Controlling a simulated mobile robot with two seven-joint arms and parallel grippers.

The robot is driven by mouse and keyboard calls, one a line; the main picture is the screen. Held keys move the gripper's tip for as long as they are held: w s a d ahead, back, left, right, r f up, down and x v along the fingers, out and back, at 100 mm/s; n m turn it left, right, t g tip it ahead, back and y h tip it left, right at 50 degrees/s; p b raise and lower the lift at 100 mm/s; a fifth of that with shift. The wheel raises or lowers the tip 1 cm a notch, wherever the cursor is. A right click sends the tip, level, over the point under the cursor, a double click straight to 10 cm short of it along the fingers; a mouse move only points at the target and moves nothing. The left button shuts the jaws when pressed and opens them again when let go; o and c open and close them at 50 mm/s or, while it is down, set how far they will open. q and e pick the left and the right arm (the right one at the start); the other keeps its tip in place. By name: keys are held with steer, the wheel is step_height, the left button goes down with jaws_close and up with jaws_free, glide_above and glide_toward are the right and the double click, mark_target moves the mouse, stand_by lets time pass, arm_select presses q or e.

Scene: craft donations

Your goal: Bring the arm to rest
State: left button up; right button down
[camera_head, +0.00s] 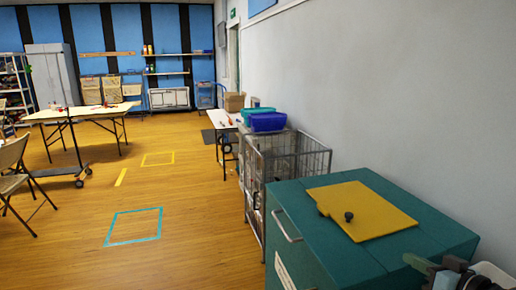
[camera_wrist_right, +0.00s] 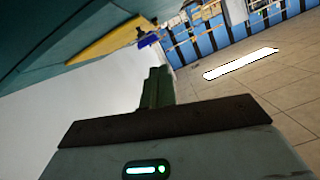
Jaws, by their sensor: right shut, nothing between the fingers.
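My right gripper (camera_head: 420,264) shows at the lower right corner of the head view, at the right front side of the teal cabinet (camera_head: 330,240). In the right wrist view the fingers of my right gripper (camera_wrist_right: 156,88) are together, with nothing between them. The wrist view is tilted. My left gripper is not in view.
A yellow board (camera_head: 360,205) with dark knobs lies on the cabinet, near my right arm. A wire cage trolley (camera_head: 285,160) stands behind it, with a blue bin (camera_head: 267,122) beyond. A white wall (camera_head: 380,90) runs along the right. The floor at left has open room.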

steer(key=s+a+f+n+g+h, duration=0.1)
steer(key=s+a+f+g, duration=0.25)
steer(key=s+f, duration=0.5)
steer(key=s+a+f+g+h, duration=0.1)
steer(key=s+a+f+g, duration=0.3)
steer(key=f, duration=0.7)
steer(key=s+a+f+g+h, duration=0.1)
steer(key=s+a+f+g, duration=0.1)
steer(key=s, duration=0.7)
steer(key=s+a+f+g+h, duration=0.1)
steer(key=s+a+f+g, duration=0.1)
steer(key=s, duration=0.7)
steer(key=s+a+f+g+h, duration=0.1)
steer(key=s+a+f+g, duration=0.15)
steer(key=s, duration=0.75)
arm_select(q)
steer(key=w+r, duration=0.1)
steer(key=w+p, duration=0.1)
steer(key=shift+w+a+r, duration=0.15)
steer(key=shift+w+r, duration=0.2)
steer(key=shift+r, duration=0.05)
arm_select(e)
steer(key=w+a+f+t+y, duration=0.1)
steer(key=w+f+t+y, duration=0.1)
steer(key=w+f+t, duration=0.5)
steer(key=shift+w+a+f+t, duration=0.25)
steer(key=shift+w+a+t, duration=0.15)
steer(key=shift+w+t, duration=0.25)
steer(key=shift+s, duration=0.1)
